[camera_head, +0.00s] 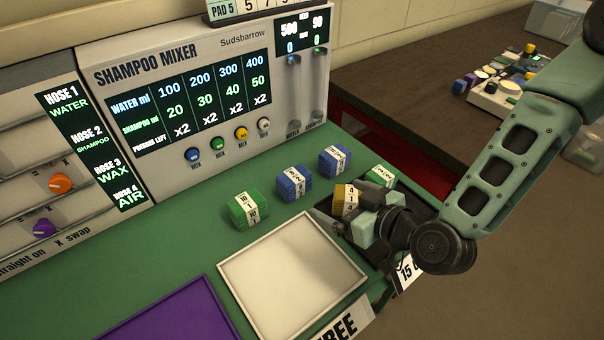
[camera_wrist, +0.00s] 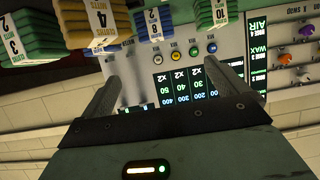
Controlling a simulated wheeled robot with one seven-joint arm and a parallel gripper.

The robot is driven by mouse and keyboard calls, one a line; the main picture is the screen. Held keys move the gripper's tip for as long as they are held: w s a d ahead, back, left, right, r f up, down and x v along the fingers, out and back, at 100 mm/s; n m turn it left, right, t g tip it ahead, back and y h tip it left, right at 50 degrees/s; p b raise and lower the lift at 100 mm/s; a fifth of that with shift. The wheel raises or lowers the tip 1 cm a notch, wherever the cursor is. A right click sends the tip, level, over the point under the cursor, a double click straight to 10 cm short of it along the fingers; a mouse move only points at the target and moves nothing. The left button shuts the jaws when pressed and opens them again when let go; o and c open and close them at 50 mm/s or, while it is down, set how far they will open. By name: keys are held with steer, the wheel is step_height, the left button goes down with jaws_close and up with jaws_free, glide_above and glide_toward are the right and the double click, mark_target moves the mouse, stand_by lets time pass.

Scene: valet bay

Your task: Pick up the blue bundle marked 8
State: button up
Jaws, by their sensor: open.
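Two blue bundles with white bands stand on the green counter in front of the mixer in the head view. The left one (camera_head: 294,184) and the right one (camera_head: 334,161) have labels too small to read surely there. In the wrist view, a blue bundle (camera_wrist: 153,24) has a band that seems to read 8, upside down, between a yellow bundle marked 4 (camera_wrist: 98,22) and a green one marked 10 (camera_wrist: 221,16). My gripper (camera_head: 348,214) is open and empty, near the yellow bundle. Its fingers (camera_wrist: 168,80) are apart and point toward the mixer.
A white tray (camera_head: 290,268) and a purple tray (camera_head: 170,314) lie at the counter's front. The shampoo mixer (camera_head: 190,110) stands behind the bundles. A dark table with clutter (camera_head: 495,90) is at right.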

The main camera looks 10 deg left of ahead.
steer(key=p, duration=0.3)
glide_toward(296, 177)
steer(key=x, duration=0.4)
steer(key=shift+r, duration=0.15)
steer(key=shift+p+x, duration=0.8)
steer(key=shift+x, duration=2.3)
steer(key=shift+c, duration=0.4)
steer(key=c, duration=1)
